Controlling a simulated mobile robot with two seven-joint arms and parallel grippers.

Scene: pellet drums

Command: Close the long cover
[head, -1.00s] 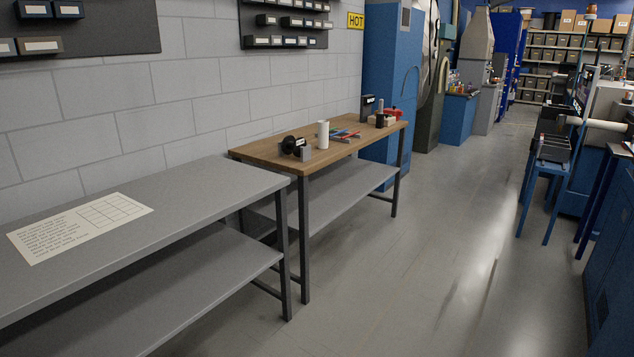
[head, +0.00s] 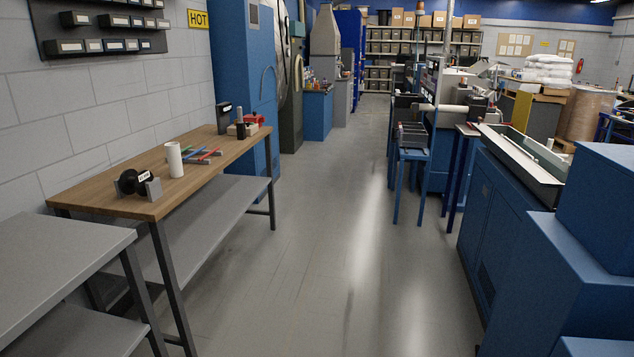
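A long narrow trough (head: 545,190) with pale rims lies along the top of a blue cabinet at the right. Its top looks open, and a greenish-grey inside shows. The near right end of the trough is hidden behind a blue machine housing. Neither of my grippers is in view.
A wooden workbench (head: 95,190) with a black spool (head: 130,181) and a white roll (head: 174,160) stands at the left, beside a grey table (head: 50,260). A blue stand (head: 410,180) is ahead to the right. The grey floor aisle (head: 330,240) between is clear.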

